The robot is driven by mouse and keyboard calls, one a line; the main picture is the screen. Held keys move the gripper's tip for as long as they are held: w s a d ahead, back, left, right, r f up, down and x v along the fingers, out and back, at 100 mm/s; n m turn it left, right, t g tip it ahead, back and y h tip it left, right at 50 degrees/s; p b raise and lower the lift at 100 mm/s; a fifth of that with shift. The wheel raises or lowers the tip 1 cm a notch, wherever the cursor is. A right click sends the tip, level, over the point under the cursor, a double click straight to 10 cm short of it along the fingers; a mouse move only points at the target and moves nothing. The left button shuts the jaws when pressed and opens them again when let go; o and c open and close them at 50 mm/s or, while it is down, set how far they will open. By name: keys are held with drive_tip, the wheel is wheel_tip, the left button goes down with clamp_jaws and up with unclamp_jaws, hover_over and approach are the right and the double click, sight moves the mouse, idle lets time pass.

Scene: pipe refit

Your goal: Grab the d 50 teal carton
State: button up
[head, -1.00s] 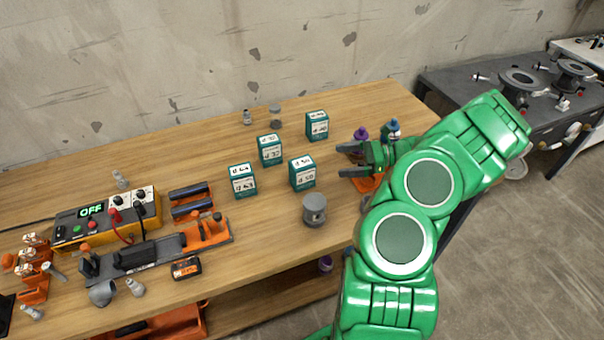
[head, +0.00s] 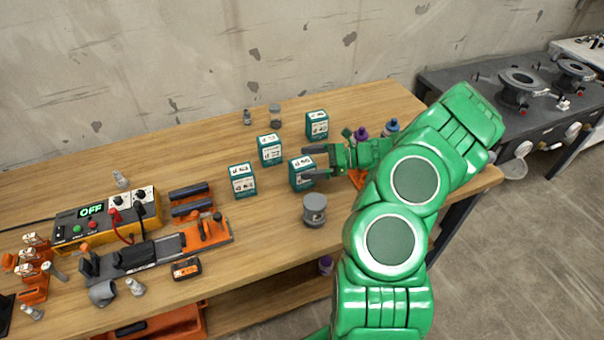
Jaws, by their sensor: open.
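The d 50 teal carton (head: 299,175) stands upright on the wooden bench, with a white label on its front and top. My gripper (head: 312,162) is open and points left at the carton's right side. Its fingers overlap the carton's right edge in the picture, one near the top and one near the lower right. I cannot tell whether they touch it. Part of the label is hidden by the fingers. Other teal cartons stand near: one labelled 63 (head: 243,180) to the left, one labelled 32 (head: 270,150) behind left, and one (head: 317,125) behind.
A grey cylindrical fitting (head: 314,210) stands just in front of the carton. Purple-capped (head: 361,134) and blue-capped (head: 392,126) bottles stand behind my gripper. A yellow control box (head: 107,217) and an orange-and-grey tool (head: 150,250) occupy the left.

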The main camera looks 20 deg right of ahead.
drive_tip(key=shift+w+a+f, duration=0.15)
drive_tip(key=shift+w+a, duration=0.05)
drive_tip(key=shift+a, duration=0.3)
drive_tip(key=shift+c, duration=0.2)
drive_tip(key=c, duration=1.4)
drive_tip(key=shift+r, duration=0.2)
